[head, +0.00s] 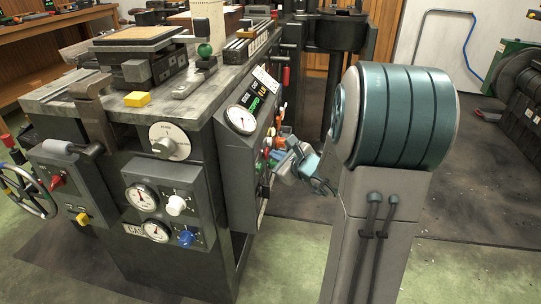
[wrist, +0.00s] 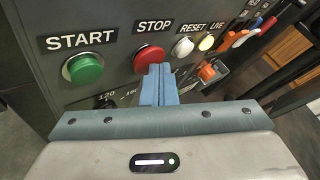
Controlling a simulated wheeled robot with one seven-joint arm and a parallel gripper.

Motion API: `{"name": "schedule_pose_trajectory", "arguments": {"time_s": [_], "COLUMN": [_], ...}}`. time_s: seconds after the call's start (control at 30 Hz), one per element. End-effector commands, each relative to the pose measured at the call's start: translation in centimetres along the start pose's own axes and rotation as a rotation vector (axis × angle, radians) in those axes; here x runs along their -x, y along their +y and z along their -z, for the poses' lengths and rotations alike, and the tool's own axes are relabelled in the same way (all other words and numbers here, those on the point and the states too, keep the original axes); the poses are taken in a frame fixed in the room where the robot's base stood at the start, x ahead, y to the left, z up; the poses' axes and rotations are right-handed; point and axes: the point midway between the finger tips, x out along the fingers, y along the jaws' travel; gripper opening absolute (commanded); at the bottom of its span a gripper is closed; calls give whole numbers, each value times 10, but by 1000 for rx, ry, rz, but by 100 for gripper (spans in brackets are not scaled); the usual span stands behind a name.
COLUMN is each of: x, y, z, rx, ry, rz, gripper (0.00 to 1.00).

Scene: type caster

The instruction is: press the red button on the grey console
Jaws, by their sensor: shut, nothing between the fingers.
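The red button (wrist: 149,56) is a round cap under a STOP label on the dark grey console (wrist: 112,30) in the wrist view. My gripper (wrist: 159,70) has its blue fingers together, with nothing between them. The fingertips overlap the lower right edge of the red button in this view and hide part of it. I cannot tell whether they touch it. The button's depth of travel cannot be seen. In the head view, my gripper (head: 272,155) is at the right-hand face of the console (head: 232,165), where the small buttons are partly covered.
A green START button (wrist: 83,69) is left of the red one. A white RESET button (wrist: 183,47) and a lit LIVE lamp (wrist: 206,43) are to its right, with an orange control (wrist: 208,72) below. A round gauge (head: 240,120) is on the console face.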

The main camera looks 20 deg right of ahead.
Motion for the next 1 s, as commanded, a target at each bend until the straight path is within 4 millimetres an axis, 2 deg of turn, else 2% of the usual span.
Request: {"name": "schedule_pose_trajectory", "arguments": {"time_s": [0.47,1.0], "x": [-7,-1], "y": [6,2], "z": [-6,-3], "rx": [2,2], "ry": [-6,-5], "rz": [-6,-4], "gripper": [0,0]}}
